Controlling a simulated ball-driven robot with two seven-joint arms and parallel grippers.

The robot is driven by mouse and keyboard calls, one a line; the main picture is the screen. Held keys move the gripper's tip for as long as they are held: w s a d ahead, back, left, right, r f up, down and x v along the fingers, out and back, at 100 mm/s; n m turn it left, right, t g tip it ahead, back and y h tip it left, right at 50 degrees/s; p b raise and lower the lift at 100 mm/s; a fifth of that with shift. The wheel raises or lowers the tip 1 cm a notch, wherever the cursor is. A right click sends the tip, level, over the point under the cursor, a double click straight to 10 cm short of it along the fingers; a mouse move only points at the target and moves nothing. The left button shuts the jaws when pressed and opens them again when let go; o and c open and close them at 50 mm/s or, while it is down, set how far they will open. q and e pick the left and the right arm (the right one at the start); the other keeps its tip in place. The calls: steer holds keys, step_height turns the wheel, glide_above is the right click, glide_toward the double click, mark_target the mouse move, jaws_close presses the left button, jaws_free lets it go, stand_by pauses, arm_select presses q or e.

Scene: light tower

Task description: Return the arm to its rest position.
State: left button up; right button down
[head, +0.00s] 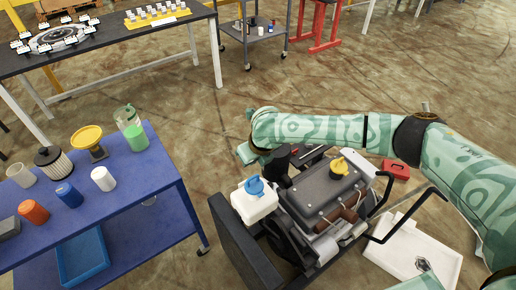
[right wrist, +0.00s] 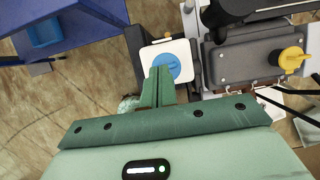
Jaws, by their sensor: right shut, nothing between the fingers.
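My right arm (head: 330,129) reaches in from the right in the head view and stretches over the back of an engine. My right gripper (head: 246,154) hangs at its far end, beyond the white tank (head: 256,203) with a blue cap. In the right wrist view the right gripper (right wrist: 158,88) is shut and empty. Its fingertips overlap the lower edge of the white tank and its blue cap (right wrist: 159,67) in the picture; whether they touch cannot be told. My left gripper is not in view.
The engine (head: 319,193) has a yellow cap (head: 339,166) and sits on a black frame. A blue cart (head: 150,196) on the left holds a green-liquid jug, a yellow funnel and several containers. A red case (head: 396,170) and a white tray (head: 440,263) lie to the right. Open floor separates cart and engine.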

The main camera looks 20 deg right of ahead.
steer(key=a+p+v, duration=0.1)
steer(key=v, duration=0.4)
steer(key=w+d+r+m+t+y, duration=0.1)
steer(key=w+r+m+t, duration=0.15)
steer(key=w+m, duration=0.45)
steer(key=w+d+r+m+t+y, duration=0.1)
steer(key=w+m+t, duration=0.2)
steer(key=w+m, duration=0.45)
steer(key=s+d+f+m, duration=0.2)
steer(key=d+f+m, duration=0.2)
steer(key=f+m, duration=0.6)
steer(key=s+d+f+m+g+h+b, duration=0.1)
steer(key=s+d+f+m, duration=0.25)
steer(key=s+f, duration=0.7)
steer(key=s+d+f+m+g+h+b, duration=0.1)
steer(key=s+d+f+m+h, duration=0.15)
steer(key=s+f+m, duration=0.75)
steer(key=s+d+f+n+g, duration=0.2)
steer(key=s+f+n, duration=0.1)
steer(key=s+f, duration=0.95)
steer(key=s+f+g, duration=0.2)
steer(key=s, duration=1.3)
steer(key=s+f+m+g, duration=0.1)
steer(key=s+f+g, duration=0.2)
steer(key=s, duration=1.2)
steer(key=shift+a+f+b, duration=0.15)
steer(key=shift+a+b, duration=0.15)
steer(key=shift+a, duration=0.2)
